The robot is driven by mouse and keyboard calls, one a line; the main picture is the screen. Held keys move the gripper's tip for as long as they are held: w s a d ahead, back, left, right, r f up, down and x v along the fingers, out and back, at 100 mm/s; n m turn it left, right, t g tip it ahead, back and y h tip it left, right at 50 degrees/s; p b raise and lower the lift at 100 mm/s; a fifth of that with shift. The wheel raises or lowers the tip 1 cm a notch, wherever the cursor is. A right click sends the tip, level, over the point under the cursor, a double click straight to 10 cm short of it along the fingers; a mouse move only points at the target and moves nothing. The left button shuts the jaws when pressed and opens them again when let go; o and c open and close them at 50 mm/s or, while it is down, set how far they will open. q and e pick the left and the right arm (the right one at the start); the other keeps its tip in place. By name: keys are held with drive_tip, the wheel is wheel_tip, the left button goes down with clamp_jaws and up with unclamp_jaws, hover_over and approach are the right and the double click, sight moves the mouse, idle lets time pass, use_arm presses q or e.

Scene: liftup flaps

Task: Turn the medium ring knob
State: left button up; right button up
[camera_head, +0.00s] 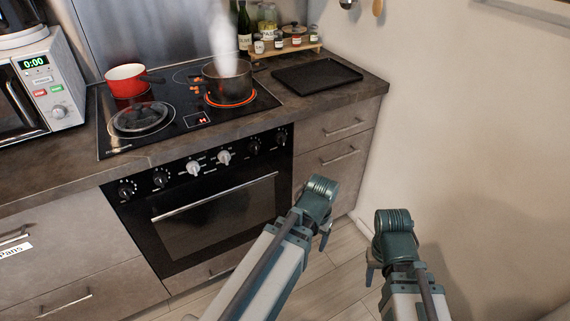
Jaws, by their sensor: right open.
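A row of round knobs runs along the black front panel of the oven. Two are pale, the third from the left (193,168) and the one right of it (224,157). The others are black, including the leftmost knob (127,189) and the rightmost knob (282,136). The labels are too small to read, so I cannot tell which is the medium ring knob. My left gripper (325,239) points down right of the oven, apart from the knobs; its jaws are mostly hidden. My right gripper (371,270) is open, farther right near the wall, touching nothing visible.
The cooktop (185,137) holds a red pot (126,82), a dark pan or lid (141,118) and a steaming pot (228,88) on a glowing ring. A black tray (316,75) lies on the counter. The oven handle (215,198) sticks out below the knobs. A wall bounds the right.

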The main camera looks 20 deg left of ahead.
use_arm(q)
drive_tip(key=w+a+f+m+y+b, duration=0.1)
drive_tip(key=w+a+f+y+b, duration=0.1)
drive_tip(key=a+f+b, duration=0.35)
drive_tip(key=w+a+m+t+y+b, duration=0.2)
drive_tip(key=w+a+m+y, duration=0.2)
drive_tip(key=w+m, duration=0.1)
drive_tip(key=w+d+r+m+t+y, duration=0.1)
drive_tip(key=w+r+m+t+y, duration=0.2)
drive_tip(key=r+m, duration=0.4)
drive_tip(key=w+d+r+m+t+y, duration=0.1)
drive_tip(key=w+r+m+t+y, duration=0.3)
drive_tip(key=r+m, duration=0.4)
wheel_tip(320, 180, up, 3)
drive_tip(key=shift+w+d+r+y, duration=0.1)
drive_tip(key=shift+w+d+y, duration=0.4)
drive_tip(key=shift+w, duration=0.55)
use_arm(e)
wheel_tip(320, 180, down, 9)
drive_tip(key=shift+f, duration=0.15)
use_arm(q)
drive_tip(key=shift+a, duration=0.2)
use_arm(e)
drive_tip(key=shift+a, duration=0.1)
